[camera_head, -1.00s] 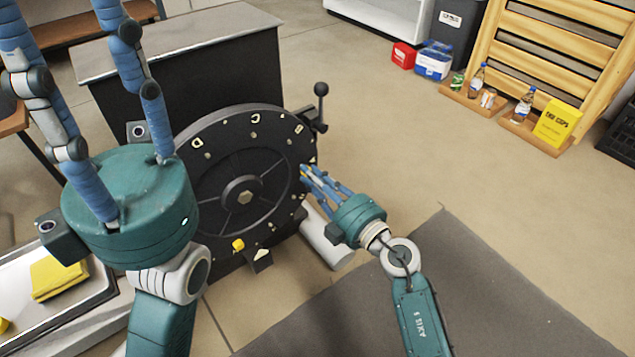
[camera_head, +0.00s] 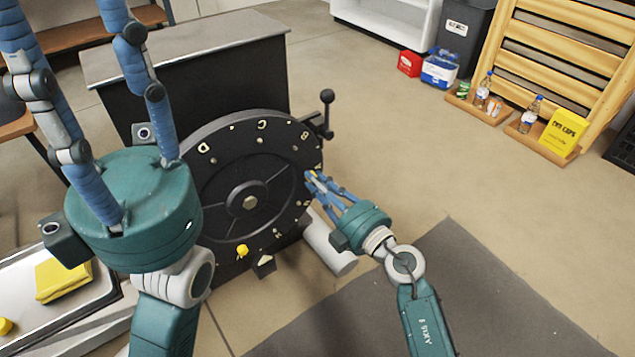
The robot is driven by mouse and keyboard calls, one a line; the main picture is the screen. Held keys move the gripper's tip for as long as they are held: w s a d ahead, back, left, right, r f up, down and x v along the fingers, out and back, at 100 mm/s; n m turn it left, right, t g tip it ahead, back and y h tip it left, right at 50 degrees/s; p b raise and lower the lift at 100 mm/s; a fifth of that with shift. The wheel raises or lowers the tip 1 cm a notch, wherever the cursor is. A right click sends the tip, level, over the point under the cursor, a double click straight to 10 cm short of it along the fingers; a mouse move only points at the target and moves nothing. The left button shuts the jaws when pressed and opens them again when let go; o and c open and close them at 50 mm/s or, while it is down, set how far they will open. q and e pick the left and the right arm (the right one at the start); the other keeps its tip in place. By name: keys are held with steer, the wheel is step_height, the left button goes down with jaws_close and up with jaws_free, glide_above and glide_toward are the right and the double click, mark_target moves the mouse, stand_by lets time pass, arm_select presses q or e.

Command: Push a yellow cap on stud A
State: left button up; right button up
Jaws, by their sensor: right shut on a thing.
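The black round wheel (camera_head: 222,178) stands upright with lettered studs around its rim; C is at the top, D to its left. A yellow cap (camera_head: 242,250) sits on a stud at the bottom. My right gripper (camera_head: 312,179) is at the wheel's right rim, its blue fingers shut on a small yellow cap, mostly hidden between the fingertips. The fingertips are at or very near the rim; contact and the letter A are too small to tell. My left gripper (camera_head: 90,75) is large in the foreground, fingers up and spread apart, with nothing between them.
A lever with a black knob (camera_head: 327,97) stands at the wheel's upper right. A tray (camera_head: 85,313) at lower left holds a yellow cloth (camera_head: 62,280) and a yellow round thing (camera_head: 5,326). A grey cylinder (camera_head: 330,248) lies below the wheel.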

steer(key=shift+w+a, duration=0.2)
steer(key=shift+w, duration=0.1)
stand_by(0.9)
steer(key=shift+w+a, duration=0.1)
steer(key=shift+w, duration=0.05)
steer(key=o, duration=0.7)
steer(key=v, duration=1.2)
